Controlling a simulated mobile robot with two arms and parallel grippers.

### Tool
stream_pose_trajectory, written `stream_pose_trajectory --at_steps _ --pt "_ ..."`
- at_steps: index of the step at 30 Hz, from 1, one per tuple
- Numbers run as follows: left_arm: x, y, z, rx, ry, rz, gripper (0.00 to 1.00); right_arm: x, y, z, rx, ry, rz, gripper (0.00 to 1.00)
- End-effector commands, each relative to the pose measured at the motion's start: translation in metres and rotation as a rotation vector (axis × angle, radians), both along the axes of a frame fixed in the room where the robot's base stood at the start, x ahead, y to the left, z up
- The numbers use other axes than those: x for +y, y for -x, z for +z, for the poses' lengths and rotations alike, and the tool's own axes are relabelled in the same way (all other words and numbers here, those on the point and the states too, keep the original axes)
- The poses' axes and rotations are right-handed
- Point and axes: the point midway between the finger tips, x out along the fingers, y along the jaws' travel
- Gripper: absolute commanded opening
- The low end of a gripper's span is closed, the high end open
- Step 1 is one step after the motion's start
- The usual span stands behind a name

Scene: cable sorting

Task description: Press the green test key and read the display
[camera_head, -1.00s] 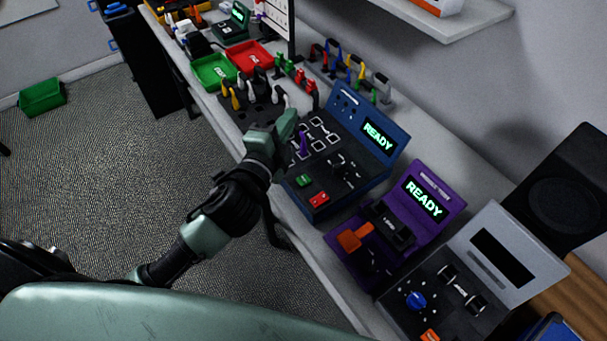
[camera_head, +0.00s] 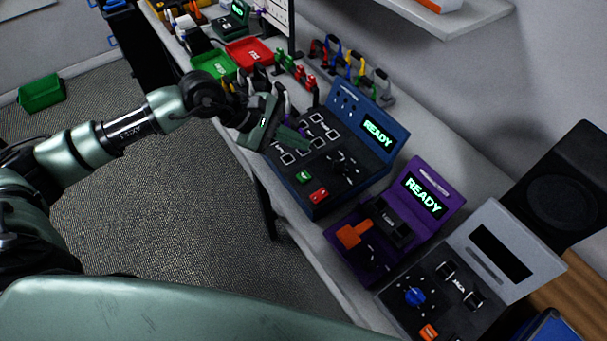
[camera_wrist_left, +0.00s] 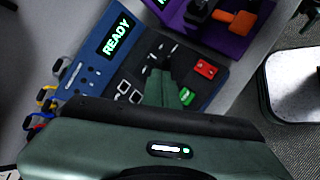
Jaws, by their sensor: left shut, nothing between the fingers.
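The blue tester (camera_head: 350,110) stands on the bench with its lit display (camera_head: 378,134) reading READY. The display also shows in the left wrist view (camera_wrist_left: 116,36). The green key (camera_head: 304,177) is on the tester's dark top near its front edge, beside a red key (camera_head: 318,195). In the left wrist view the green key (camera_wrist_left: 186,96) lies just right of my fingers. My left gripper (camera_head: 300,145) is shut and empty over the tester's left part, apart from the green key in the head view. My right gripper is not in view.
A purple tester (camera_head: 440,177) reading READY and a grey tester (camera_head: 525,238) with a dark display stand to the right. Green (camera_head: 212,65) and red (camera_head: 250,54) trays and a cable rack (camera_head: 350,62) lie behind. Floor in front is open.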

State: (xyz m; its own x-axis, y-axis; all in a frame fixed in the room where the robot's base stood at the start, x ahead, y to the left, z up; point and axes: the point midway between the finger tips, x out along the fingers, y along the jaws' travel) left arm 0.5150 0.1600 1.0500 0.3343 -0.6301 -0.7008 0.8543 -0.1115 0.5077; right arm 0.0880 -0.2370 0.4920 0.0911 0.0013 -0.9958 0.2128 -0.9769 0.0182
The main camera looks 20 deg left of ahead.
Motion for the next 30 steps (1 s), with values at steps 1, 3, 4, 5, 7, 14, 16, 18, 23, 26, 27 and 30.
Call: stream_pose_trajectory --at_steps 1,3,4,5,7,14,16,18,23,26,27,30 --pt "0.000 0.000 0.000 0.001 0.002 0.000 0.00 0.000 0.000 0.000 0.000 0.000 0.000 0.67" --pt "-0.001 0.000 0.000 0.001 0.004 0.000 0.00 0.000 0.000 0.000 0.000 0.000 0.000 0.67" --pt "-0.001 0.000 0.000 0.001 0.004 0.000 0.00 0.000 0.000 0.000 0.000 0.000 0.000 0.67" --pt "-0.001 0.000 0.000 0.001 0.004 0.000 0.00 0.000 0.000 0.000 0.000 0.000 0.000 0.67" --pt "-0.001 0.000 -0.001 0.002 0.005 0.001 0.00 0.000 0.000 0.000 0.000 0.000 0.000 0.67" --pt "-0.002 0.001 -0.015 0.003 0.006 0.000 0.00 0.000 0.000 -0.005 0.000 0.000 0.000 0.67" --pt "-0.002 0.001 -0.024 0.005 0.007 0.001 0.00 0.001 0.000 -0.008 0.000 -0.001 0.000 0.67" --pt "-0.002 0.001 -0.033 0.006 0.007 0.001 0.00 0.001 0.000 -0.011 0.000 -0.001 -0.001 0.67" --pt "-0.002 0.001 -0.056 0.005 0.007 0.002 0.00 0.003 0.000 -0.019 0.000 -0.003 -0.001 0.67" --pt "-0.002 0.001 -0.075 0.004 0.007 0.000 0.00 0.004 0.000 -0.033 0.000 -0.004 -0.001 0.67" --pt "-0.002 0.001 -0.080 0.003 0.007 0.001 0.00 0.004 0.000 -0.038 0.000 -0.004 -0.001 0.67" --pt "-0.002 0.001 -0.086 0.002 0.007 0.000 0.00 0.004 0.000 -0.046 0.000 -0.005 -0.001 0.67"
